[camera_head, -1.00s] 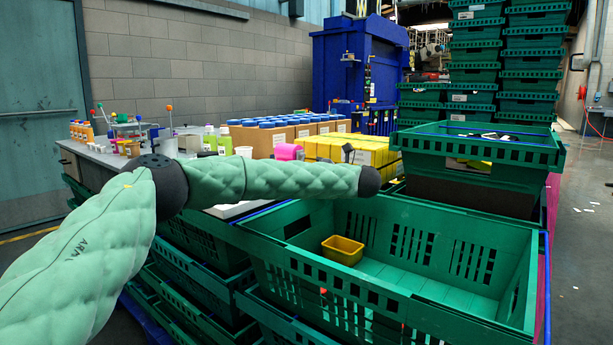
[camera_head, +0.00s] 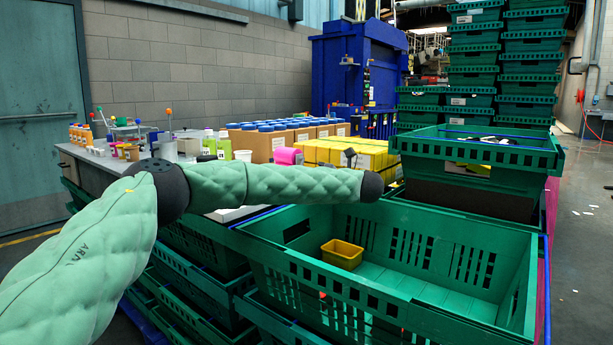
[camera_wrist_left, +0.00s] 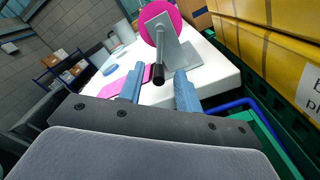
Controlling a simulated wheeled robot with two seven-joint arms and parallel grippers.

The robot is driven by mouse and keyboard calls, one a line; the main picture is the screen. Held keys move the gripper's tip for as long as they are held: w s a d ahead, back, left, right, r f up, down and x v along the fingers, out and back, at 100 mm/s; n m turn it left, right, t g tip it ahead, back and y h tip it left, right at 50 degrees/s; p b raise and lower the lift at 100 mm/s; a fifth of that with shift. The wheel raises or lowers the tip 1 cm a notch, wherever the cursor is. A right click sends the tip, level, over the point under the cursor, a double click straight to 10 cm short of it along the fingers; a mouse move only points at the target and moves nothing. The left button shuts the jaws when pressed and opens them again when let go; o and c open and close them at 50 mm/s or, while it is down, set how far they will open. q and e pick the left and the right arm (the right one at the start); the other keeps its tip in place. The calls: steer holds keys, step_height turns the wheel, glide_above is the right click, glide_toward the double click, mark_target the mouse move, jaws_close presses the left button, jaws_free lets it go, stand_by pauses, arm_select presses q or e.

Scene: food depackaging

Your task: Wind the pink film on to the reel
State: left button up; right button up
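The reel (camera_wrist_left: 160,22) shows in the left wrist view as a bright pink disc on a pale grey stand (camera_wrist_left: 178,52) on the white table (camera_wrist_left: 215,75). A crank handle (camera_wrist_left: 158,75) with a black grip sticks out in front of the stand. My left gripper (camera_wrist_left: 160,70) is open, its two blue fingers on either side of the black grip, with gaps visible. Flat pink film (camera_wrist_left: 112,88) lies on the table left of the fingers. In the head view the pink reel (camera_head: 287,156) shows beyond my left arm. My left gripper cannot be made out there. My right gripper is not in view.
Yellow boxes (camera_wrist_left: 265,40) stand close on the right. A green crate (camera_head: 400,270) holding a small yellow tub (camera_head: 342,254) is in front. Stacked green crates (camera_head: 500,60) rise at the right. Several bottles (camera_head: 215,143) stand on the table.

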arm_select(q)
steer(key=v, duration=0.7)
steer(key=shift+p, duration=0.3)
